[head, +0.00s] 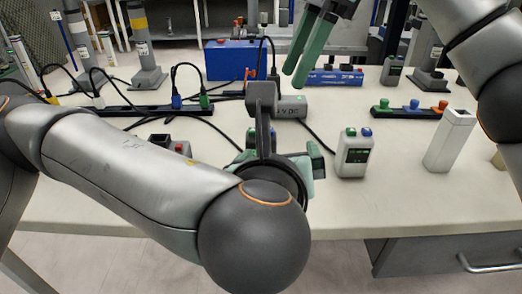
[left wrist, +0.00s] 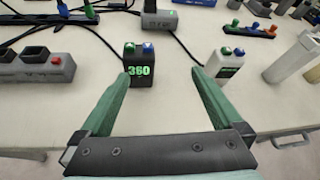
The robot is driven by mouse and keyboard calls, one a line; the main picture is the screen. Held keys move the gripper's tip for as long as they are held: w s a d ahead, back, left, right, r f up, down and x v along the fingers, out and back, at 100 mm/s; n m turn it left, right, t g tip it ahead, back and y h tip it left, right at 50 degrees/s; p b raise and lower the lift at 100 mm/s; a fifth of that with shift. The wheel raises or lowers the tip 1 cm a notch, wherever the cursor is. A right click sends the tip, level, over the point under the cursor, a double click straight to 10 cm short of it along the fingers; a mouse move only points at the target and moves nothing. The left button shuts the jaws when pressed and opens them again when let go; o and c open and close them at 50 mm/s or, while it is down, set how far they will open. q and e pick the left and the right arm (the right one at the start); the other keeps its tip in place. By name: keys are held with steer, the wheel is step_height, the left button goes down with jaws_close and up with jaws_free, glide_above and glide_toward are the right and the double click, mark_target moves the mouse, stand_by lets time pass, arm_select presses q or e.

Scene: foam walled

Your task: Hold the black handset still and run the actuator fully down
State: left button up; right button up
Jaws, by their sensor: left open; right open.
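The black handset (left wrist: 139,68) stands on the table in the left wrist view. It has a green and a blue button on top and a green display reading 360. In the head view my left arm and gripper hide it. My left gripper (left wrist: 160,74) is open, its green fingers pointing toward the handset from the near side, with nothing held. In the head view it (head: 283,150) is mostly behind its own wrist. My right gripper (head: 294,79) is open and empty, high over the back of the table. Grey columns (head: 146,55) stand at the back; I cannot tell which is the actuator.
A white handset (head: 353,155) with green and blue buttons stands to the right. A grey box with a red button (left wrist: 36,68) lies to the left. A blue box (head: 232,60), a socket strip (head: 150,110) and loose cables are behind.

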arm_select(q)
steer(key=shift+m+t+y, duration=0.3)
steer(key=shift+m+y, duration=0.1)
steer(key=shift+y, duration=0.5)
steer(key=x, duration=0.4)
steer(key=a+x, duration=0.1)
steer(key=x, duration=0.3)
steer(key=a+x, duration=0.1)
steer(key=x, duration=0.3)
steer(key=shift+w+a+f, duration=0.2)
steer(key=shift+w+f, duration=0.05)
steer(key=shift+f, duration=0.05)
steer(key=shift+c, duration=0.2)
steer(key=c, duration=1.5)
arm_select(e)
jaws_close()
